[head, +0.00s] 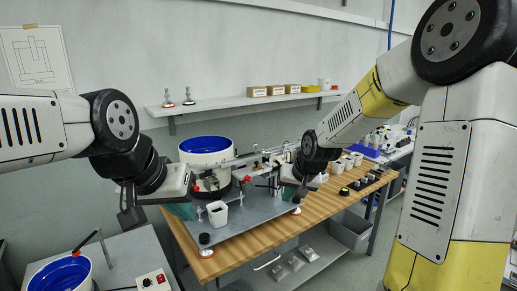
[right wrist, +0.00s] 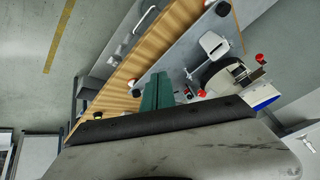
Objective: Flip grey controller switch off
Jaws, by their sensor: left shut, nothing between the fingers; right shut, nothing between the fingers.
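A small light-grey controller box (head: 153,282) with a red switch and a black knob sits at the bottom of the head view, on the grey side table at the lower left. I cannot tell the switch's position. My left gripper (head: 183,210) has green fingers and is shut and empty, above and to the right of the box, by the left end of the grey plate. My right gripper (head: 302,190) is shut and empty over the right part of the plate, far from the box. Its green fingers show in the right wrist view (right wrist: 157,92).
A large white bowl feeder (head: 205,151) with a blue inside stands at the back of the wooden bench (head: 262,236). Another blue-lined bowl (head: 60,276) stands left of the box. A shelf (head: 240,103) runs along the wall.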

